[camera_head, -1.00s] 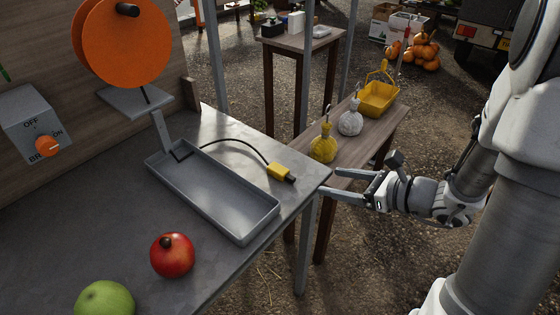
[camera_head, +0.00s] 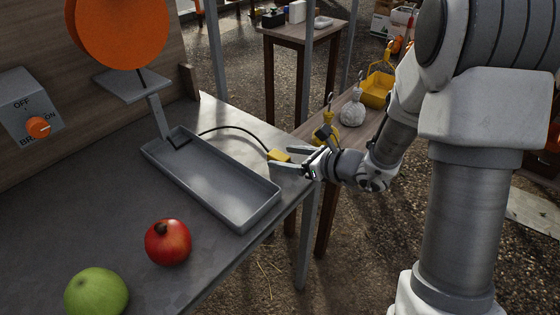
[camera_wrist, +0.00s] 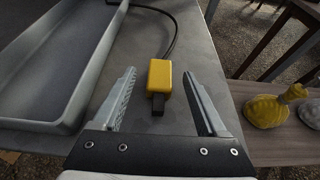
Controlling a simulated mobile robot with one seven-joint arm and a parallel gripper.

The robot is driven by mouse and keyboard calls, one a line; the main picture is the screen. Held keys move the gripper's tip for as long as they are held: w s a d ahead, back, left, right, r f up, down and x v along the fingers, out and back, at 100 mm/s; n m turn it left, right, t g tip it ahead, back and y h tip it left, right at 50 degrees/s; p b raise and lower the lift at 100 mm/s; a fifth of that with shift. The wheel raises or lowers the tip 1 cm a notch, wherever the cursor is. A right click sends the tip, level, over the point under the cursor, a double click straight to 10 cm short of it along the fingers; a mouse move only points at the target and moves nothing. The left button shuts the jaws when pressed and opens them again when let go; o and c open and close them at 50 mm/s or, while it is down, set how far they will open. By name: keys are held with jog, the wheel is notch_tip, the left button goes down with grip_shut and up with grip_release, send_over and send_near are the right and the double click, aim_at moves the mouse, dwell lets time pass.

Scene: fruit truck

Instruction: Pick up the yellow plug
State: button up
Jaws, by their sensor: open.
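The yellow plug (camera_head: 278,155) lies on the grey table near its right edge, with a black cord running back from it to the left. In the wrist view the plug (camera_wrist: 160,77) shows whole, its black tip facing my gripper. My gripper (camera_head: 281,157) is open at the table's right edge, with the plug at its fingertips. In the wrist view the two fingers of my gripper (camera_wrist: 160,72) stand on either side of the plug with a gap on each side. Neither finger appears to touch it.
A grey metal tray (camera_head: 165,172) lies left of the plug. A red fruit (camera_head: 168,243) and a green fruit (camera_head: 97,292) sit at the front. A wooden bench (camera_head: 352,140) with a yellow gourd-shaped weight (camera_wrist: 268,111) stands to the right, beyond the table edge.

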aim_at(275, 155)
jog(key=shift+x, duration=1.25)
grip_shut()
